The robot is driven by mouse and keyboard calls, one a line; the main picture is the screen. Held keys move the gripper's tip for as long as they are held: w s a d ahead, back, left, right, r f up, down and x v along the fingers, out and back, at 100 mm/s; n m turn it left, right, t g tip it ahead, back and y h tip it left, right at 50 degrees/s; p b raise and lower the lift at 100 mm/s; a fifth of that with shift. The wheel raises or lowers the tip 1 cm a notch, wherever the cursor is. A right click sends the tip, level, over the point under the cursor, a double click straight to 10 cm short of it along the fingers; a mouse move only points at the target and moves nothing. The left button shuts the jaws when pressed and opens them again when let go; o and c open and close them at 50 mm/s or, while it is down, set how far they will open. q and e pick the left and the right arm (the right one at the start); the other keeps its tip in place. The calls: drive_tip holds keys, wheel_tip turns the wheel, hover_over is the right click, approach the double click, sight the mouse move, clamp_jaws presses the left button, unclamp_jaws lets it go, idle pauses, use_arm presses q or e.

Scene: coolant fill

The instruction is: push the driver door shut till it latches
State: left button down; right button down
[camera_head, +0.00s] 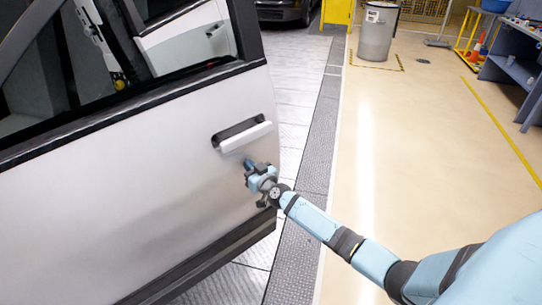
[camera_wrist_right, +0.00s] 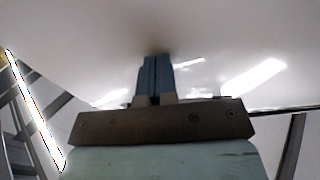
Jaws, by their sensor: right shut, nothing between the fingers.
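The driver door (camera_head: 150,150) is a silver-white panel filling the left of the head view, with a black window frame and a white handle (camera_head: 245,135) near its rear edge. The door stands open, swung out from the car body seen behind its window. My right gripper (camera_head: 248,163) is just below the handle, with its fingertips at the door's outer face. In the right wrist view, the shut fingers (camera_wrist_right: 157,75) point at the pale door surface (camera_wrist_right: 90,40) with nothing between them. Whether they touch it I cannot tell. My left gripper is not in view.
A grey bin (camera_head: 378,32) stands at the back on the beige floor. A dark workbench (camera_head: 515,65) and a yellow-framed stand (camera_head: 468,40) are at the back right. Another car (camera_head: 285,10) is far behind. The floor right of the door is clear.

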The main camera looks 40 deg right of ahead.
drive_tip(key=shift+w+a+y+b, duration=0.1)
drive_tip(key=shift+w+y+b, duration=0.2)
drive_tip(key=shift+w+b, duration=1)
drive_tip(key=shift+w+p, duration=0.25)
drive_tip(key=shift+p, duration=0.05)
drive_tip(key=shift+w+f, duration=0.1)
drive_tip(key=shift+w+b, duration=0.15)
drive_tip(key=shift+b, duration=0.2)
drive_tip(key=shift+n+y, duration=0.3)
drive_tip(key=shift+n, duration=0.1)
drive_tip(key=w+b, duration=0.4)
drive_tip(key=shift+w+a+f, duration=0.1)
drive_tip(key=shift+a+f, duration=0.05)
drive_tip(key=shift+a, duration=0.05)
